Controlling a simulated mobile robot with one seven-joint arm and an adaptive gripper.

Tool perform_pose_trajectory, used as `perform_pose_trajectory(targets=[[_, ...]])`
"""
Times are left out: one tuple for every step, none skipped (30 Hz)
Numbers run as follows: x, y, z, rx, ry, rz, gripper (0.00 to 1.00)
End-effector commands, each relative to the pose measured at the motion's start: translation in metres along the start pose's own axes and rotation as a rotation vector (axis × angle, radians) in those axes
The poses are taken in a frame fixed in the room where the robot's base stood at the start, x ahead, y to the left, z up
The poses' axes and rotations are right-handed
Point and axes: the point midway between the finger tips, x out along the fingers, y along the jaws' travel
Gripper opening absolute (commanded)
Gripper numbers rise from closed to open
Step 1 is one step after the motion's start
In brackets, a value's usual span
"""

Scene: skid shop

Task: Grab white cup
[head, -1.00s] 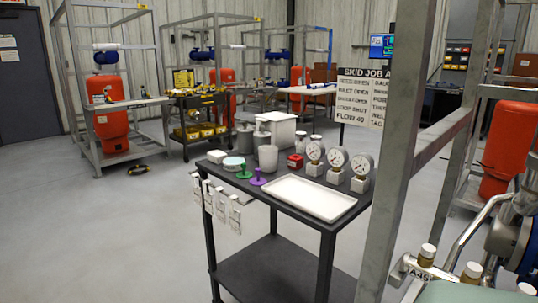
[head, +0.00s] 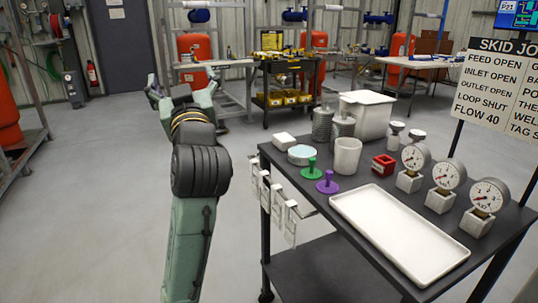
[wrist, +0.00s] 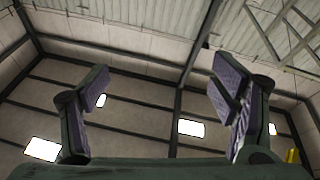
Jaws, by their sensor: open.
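The white cup (head: 347,156) stands upright on the dark cart top, between the purple knob piece and the small red block. Its open rim faces up. My gripper (head: 178,88) is raised to the left of the cart, apart from the cup, at the far end of my green arm. In the wrist view its two fingers (wrist: 165,95) are spread wide with nothing between them, only ceiling and upper wall behind. The cup does not show in the wrist view.
The cart (head: 312,212) also holds a white tray (head: 400,232), several gauges (head: 448,176), a green knob (head: 311,168), a purple knob (head: 327,183), a red block (head: 383,165), grey cylinders (head: 322,124) and a white bin (head: 366,115). White tags (head: 277,200) hang at its left edge. Floor left is clear.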

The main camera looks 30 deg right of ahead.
Motion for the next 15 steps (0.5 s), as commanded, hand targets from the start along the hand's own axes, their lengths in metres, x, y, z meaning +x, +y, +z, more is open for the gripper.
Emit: perform_pose_trajectory(targets=[[-0.003, 0.053, 0.023, -0.008, -0.085, 0.062, 0.80], [-0.007, 0.081, 0.037, -0.010, -0.136, 0.090, 0.80], [-0.016, 0.116, 0.056, -0.008, -0.205, 0.124, 0.80], [-0.024, 0.142, 0.069, -0.003, -0.254, 0.147, 0.80], [-0.034, 0.166, 0.081, 0.005, -0.302, 0.167, 0.80], [-0.049, 0.196, 0.097, 0.018, -0.361, 0.191, 0.80], [-0.061, 0.216, 0.107, 0.031, -0.403, 0.205, 0.80], [-0.073, 0.234, 0.117, 0.044, -0.440, 0.217, 0.80], [-0.090, 0.256, 0.128, 0.064, -0.485, 0.229, 0.80], [-0.102, 0.269, 0.136, 0.079, -0.515, 0.235, 0.80], [-0.114, 0.281, 0.142, 0.094, -0.540, 0.240, 0.80], [-0.129, 0.294, 0.150, 0.113, -0.570, 0.244, 0.80], [-0.138, 0.302, 0.155, 0.126, -0.589, 0.245, 0.80], [-0.146, 0.309, 0.158, 0.136, -0.604, 0.245, 0.80], [-0.155, 0.315, 0.162, 0.149, -0.619, 0.245, 0.80]])
